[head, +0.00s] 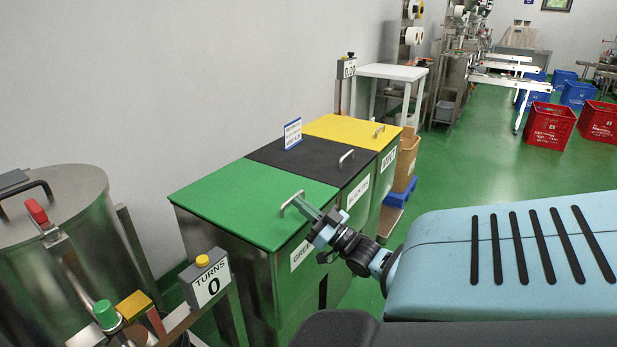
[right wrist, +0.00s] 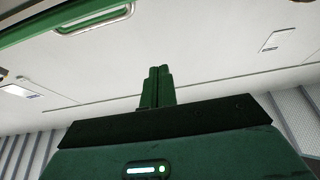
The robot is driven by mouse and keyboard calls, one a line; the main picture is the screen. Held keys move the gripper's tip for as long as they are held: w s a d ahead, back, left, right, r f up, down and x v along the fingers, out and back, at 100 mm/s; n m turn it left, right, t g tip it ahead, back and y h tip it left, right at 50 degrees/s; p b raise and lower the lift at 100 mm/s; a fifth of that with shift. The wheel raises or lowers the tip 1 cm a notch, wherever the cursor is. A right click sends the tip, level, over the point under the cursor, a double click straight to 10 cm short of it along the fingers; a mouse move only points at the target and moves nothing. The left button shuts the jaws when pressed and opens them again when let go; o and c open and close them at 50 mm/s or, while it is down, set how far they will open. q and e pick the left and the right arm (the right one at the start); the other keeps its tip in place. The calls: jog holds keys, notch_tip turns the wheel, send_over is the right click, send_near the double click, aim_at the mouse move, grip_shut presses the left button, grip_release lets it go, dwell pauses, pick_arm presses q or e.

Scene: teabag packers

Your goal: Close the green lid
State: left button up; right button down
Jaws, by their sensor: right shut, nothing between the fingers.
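The green lid (head: 240,200) lies flat, or nearly flat, over the nearest steel bin (head: 250,265) in the head view. Its metal handle (head: 291,202) is at its right edge. My right gripper (head: 306,208) is beside that handle, fingers pointing toward it; the head view does not settle whether they touch. In the right wrist view the two fingers (right wrist: 158,86) are together and empty, and the handle (right wrist: 95,18) shows at upper left, apart from them, along a green edge. My left gripper is not in view.
A black lid (head: 310,160) and a yellow lid (head: 350,130) lie on the neighbouring bins. A steel drum (head: 60,245) and a turns counter (head: 208,281) stand at left. A wall is behind the bins. Open green floor (head: 480,165) lies to the right.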

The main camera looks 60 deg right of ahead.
pick_arm(q)
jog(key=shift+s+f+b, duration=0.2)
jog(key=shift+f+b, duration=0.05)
jog(key=shift+b, duration=0.3)
pick_arm(e)
jog(key=d+f+v, duration=0.1)
jog(key=v, duration=0.8)
jog(key=shift+w+a+f, duration=0.15)
jog(key=shift+a+f, duration=0.1)
jog(key=shift+a, duration=0.2)
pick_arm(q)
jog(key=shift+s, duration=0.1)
